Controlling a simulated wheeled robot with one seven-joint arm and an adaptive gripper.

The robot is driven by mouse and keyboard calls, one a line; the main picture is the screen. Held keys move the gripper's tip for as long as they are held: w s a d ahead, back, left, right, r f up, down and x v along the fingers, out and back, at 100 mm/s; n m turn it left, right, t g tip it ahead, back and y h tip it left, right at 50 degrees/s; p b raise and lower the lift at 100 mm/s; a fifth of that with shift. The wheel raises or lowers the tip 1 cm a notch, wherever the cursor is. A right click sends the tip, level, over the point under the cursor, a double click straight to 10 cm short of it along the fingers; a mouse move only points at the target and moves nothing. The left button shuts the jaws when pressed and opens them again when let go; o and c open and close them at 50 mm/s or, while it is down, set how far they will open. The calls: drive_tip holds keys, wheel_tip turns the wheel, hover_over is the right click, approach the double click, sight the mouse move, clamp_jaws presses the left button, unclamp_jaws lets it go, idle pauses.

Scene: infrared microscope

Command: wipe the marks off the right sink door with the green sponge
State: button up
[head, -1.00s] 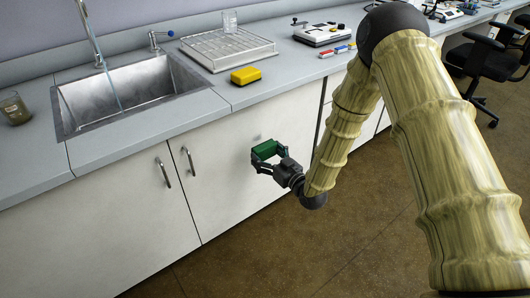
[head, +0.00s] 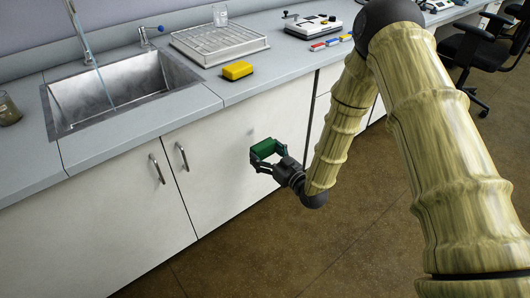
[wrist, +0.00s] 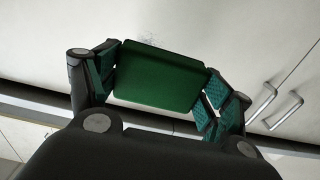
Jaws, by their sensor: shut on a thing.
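My gripper (head: 264,153) is shut on the green sponge (head: 262,146) in front of the right sink door (head: 215,185). The wrist view shows the sponge (wrist: 160,78) gripped at both ends between the finger pads, its broad face in view. I cannot tell whether it touches the door. A small faint grey mark (head: 250,131) shows on the door just above and left of the sponge. The sponge and gripper hide part of the door.
Two door handles (head: 181,157) stand left of my gripper. Above is the grey counter (head: 130,135) with a sink (head: 115,95), a yellow sponge (head: 237,70) and a rack (head: 220,42). The brown floor below is clear. A black chair (head: 490,55) stands far right.

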sight(244, 136)
idle(0.3)
drive_tip(key=shift+b+x, duration=0.35)
drive_tip(key=shift+x, duration=3.05)
drive_tip(key=shift+x, duration=1.05)
drive_tip(key=shift+w+d+f, duration=0.1)
drive_tip(key=shift+w+d, duration=0.45)
drive_tip(key=shift+d, duration=0.3)
drive_tip(key=shift+w+d, duration=0.55)
drive_tip(key=shift+d, duration=0.25)
drive_tip(key=shift+w+a, duration=0.1)
drive_tip(key=shift+s+a, duration=0.4)
drive_tip(key=shift+a, duration=0.2)
drive_tip(key=shift+s+a, duration=0.35)
drive_tip(key=shift+a, duration=0.3)
drive_tip(key=shift+s+a, duration=0.35)
drive_tip(key=shift+a, duration=0.35)
drive_tip(key=shift+c, duration=0.7)
